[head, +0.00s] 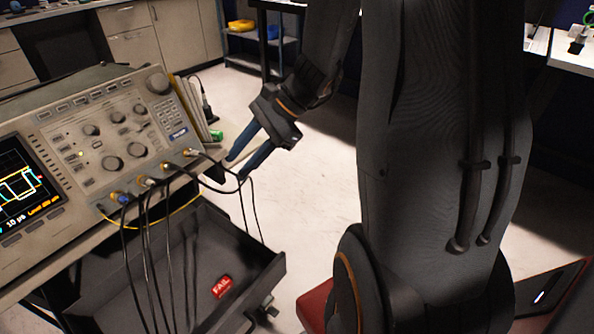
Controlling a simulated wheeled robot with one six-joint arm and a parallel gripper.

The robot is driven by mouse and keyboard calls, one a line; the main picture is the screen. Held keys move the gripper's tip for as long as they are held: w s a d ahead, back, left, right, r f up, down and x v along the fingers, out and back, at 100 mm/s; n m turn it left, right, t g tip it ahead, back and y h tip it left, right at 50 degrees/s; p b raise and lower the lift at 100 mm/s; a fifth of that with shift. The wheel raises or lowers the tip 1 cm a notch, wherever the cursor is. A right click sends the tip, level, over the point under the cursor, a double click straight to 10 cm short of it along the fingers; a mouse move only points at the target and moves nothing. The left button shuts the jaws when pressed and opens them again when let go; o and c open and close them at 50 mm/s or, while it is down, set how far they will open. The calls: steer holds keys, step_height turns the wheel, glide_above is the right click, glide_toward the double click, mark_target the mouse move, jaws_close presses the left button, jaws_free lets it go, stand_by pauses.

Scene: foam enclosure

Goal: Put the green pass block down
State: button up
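A small green block (216,135) sits on a light surface just right of the oscilloscope, partly hidden at its edge; I cannot read any label on it. My gripper (237,168) hangs to the right of and nearer than the green block, its two blue fingers pointing down and left. The fingertips are clear of the green block in the picture. A red block marked FAIL (221,286) lies in the open grey drawer (262,268) below.
The oscilloscope (100,135) fills the left, with several black cables (146,240) hanging from its front over the drawer, close to my fingertips. Pale floor is open at centre.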

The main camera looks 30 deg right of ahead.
steer(key=s+d+r+n+g+h, duration=0.1)
steer(key=s+d+n+h, duration=0.3)
steer(key=s+n, duration=0.3)
steer(key=s+d+n+g+h, duration=0.1)
steer(key=s+d+n+h, duration=0.2)
steer(key=s+n, duration=0.4)
steer(key=shift+d+r+h, duration=0.35)
steer(key=shift+h, duration=0.45)
steer(key=a+r+n+p, duration=0.2)
steer(key=a+r+p, duration=0.2)
steer(key=a+p, duration=0.2)
steer(key=shift+a+r+n+p, duration=0.2)
steer(key=shift+a+n+p, duration=0.15)
steer(key=shift+p, duration=0.4)
